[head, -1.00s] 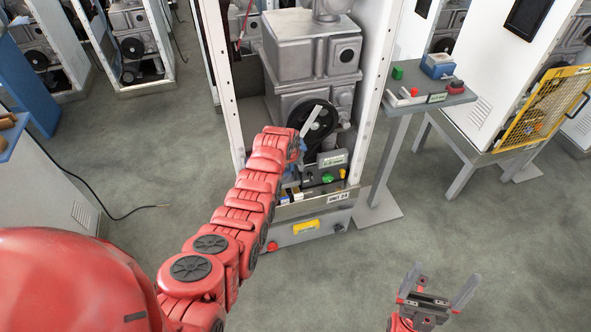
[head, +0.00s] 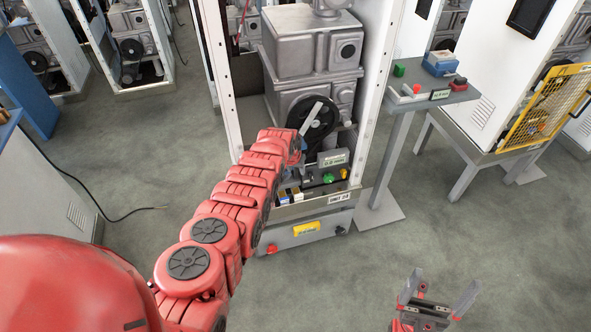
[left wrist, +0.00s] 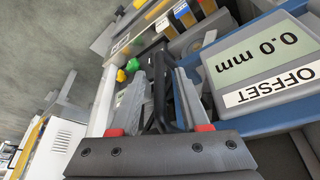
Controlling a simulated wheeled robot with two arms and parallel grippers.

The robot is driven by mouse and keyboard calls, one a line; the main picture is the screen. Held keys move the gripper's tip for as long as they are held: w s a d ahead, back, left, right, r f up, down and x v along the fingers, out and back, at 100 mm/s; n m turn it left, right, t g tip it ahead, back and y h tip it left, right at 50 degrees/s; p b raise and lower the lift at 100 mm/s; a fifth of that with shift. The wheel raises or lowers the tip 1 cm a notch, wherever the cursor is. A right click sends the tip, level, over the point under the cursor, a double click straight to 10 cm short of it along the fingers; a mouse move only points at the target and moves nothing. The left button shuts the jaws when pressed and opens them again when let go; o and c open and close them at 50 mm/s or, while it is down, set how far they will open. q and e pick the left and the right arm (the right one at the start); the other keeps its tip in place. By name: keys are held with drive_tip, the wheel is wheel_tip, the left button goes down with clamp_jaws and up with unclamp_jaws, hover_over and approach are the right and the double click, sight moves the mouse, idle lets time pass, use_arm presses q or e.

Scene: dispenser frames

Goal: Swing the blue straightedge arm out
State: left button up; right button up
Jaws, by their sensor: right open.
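The blue straightedge arm (left wrist: 250,122) shows in the left wrist view, running beside and under a grey readout (left wrist: 262,62) that says 0.0 mm, OFFSET. A black handle (left wrist: 160,82) lies between the two fingers of my left gripper (left wrist: 162,74). The fingers are close to it on both sides; I cannot tell whether they press on it. In the head view my left forearm hides most of this hand and the blue arm, in front of the machine (head: 310,60). My right gripper (head: 444,279) is open and empty over the floor, low at the right.
A black pulley wheel (head: 318,122) sits above the hand. Green and yellow knobs (left wrist: 128,68) are near the fingers. The white cabinet post (head: 374,90) stands just right. A grey stand (head: 460,95) with small items is further right. The floor in front is clear.

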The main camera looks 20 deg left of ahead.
use_arm(q)
clamp_jaws()
idle(1.3)
